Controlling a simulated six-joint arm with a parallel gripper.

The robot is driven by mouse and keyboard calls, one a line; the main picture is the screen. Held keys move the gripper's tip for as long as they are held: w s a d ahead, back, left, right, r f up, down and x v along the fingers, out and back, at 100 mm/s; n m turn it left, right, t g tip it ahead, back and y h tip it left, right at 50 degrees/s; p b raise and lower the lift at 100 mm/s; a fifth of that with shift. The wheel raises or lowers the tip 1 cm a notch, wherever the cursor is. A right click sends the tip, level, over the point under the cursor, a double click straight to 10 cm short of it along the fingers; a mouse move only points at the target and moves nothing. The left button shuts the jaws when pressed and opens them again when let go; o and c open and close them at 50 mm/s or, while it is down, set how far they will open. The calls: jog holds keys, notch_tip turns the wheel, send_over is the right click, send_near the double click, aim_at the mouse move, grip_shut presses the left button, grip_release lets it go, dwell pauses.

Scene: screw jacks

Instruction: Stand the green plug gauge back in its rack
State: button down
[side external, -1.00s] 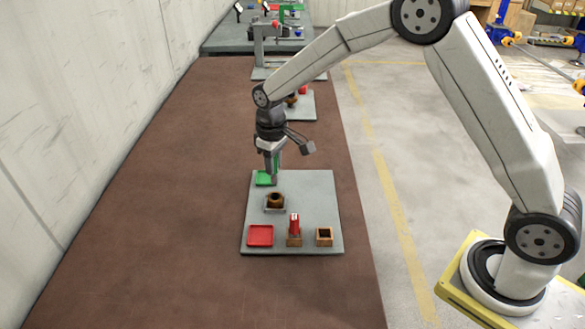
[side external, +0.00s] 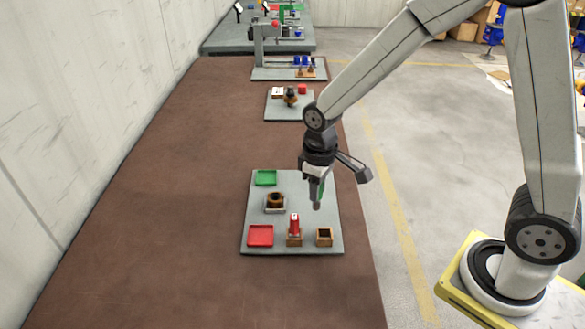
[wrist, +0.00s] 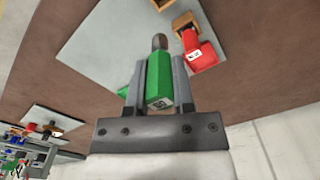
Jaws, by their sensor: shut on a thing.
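My gripper (side external: 318,186) is shut on the green plug gauge, which shows between the fingers in the wrist view (wrist: 159,92) with its grey tip pointing away from me. In the side view the gauge hangs roughly upright above the right part of the grey board (side external: 326,185). An empty wooden rack block (side external: 325,237) with a dark square opening stands at the board's front right, below and apart from the gauge. A red plug gauge (side external: 294,224) stands in the wooden block (side external: 294,241) to its left.
A red tray (side external: 260,236) lies at the front left of the board and a green tray (side external: 266,178) at the back left. A brown ring-shaped part (side external: 275,200) sits between them. Another board (side external: 276,109) lies farther back.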

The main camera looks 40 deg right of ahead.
jog(key=shift+s, duration=1.5)
jog(key=shift+d+f, duration=0.1)
jog(key=shift+f, duration=0.1)
jog(key=shift+f, duration=2.35)
jog(key=shift+f, duration=2)
jog(key=shift+c, duration=2)
grip_release()
jog(key=shift+r, duration=0.1)
notch_tip(320, 180, up, 8)
jog(key=shift+f, duration=0.2)
